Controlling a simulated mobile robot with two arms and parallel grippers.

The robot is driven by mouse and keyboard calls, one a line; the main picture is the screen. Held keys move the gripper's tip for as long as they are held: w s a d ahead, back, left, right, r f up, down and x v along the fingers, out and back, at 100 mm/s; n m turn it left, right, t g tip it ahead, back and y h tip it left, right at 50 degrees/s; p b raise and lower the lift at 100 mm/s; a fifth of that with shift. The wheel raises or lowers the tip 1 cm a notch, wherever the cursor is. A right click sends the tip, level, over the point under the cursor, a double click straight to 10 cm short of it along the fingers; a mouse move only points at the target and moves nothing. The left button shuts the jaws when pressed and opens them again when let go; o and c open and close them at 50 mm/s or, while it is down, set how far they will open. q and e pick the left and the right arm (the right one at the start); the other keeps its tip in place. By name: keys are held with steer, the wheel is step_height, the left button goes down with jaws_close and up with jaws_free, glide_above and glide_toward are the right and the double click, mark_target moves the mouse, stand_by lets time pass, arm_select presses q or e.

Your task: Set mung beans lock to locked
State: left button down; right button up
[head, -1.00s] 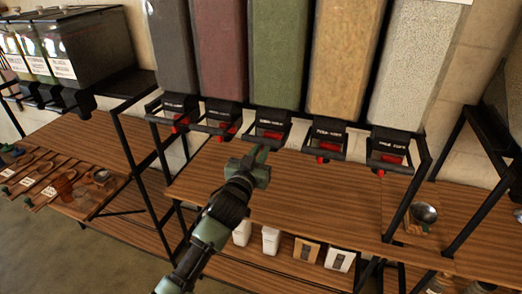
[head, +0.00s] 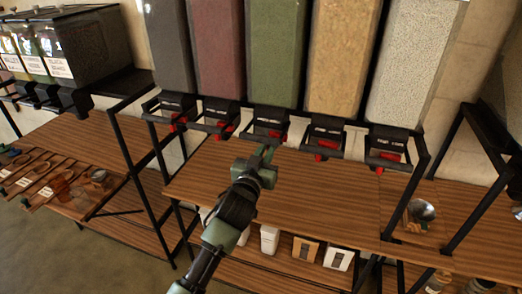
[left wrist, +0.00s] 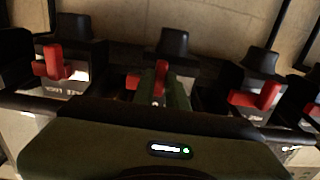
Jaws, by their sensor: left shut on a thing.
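The middle dispenser holds green beans (head: 281,60), which I take to be the mung beans; its label is too blurred to read. Its black outlet (head: 265,124) has a red lock (left wrist: 161,72), seen close up in the middle of the left wrist view. My left gripper (head: 265,157) reaches up to this outlet from below. In the left wrist view its green fingers (left wrist: 166,94) are shut on the red lock, which stands roughly upright between them and is partly hidden. My right gripper is not in view.
Neighbouring dispensers have red locks too, one on the left (left wrist: 55,64) and one on the right (left wrist: 257,98) in the left wrist view. A black frame bar runs in front of the outlets. The wooden shelf (head: 330,193) below is clear; white containers and packets stand lower.

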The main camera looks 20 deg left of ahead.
arm_select(q)
steer(key=shift+d, duration=0.1)
steer(key=c, duration=1.5)
jaws_free()
steer(key=shift+o, duration=0.3)
steer(key=shift+d, duration=0.2)
steer(key=s+b, duration=0.2)
steer(key=s, duration=0.6)
steer(key=shift+a, duration=0.1)
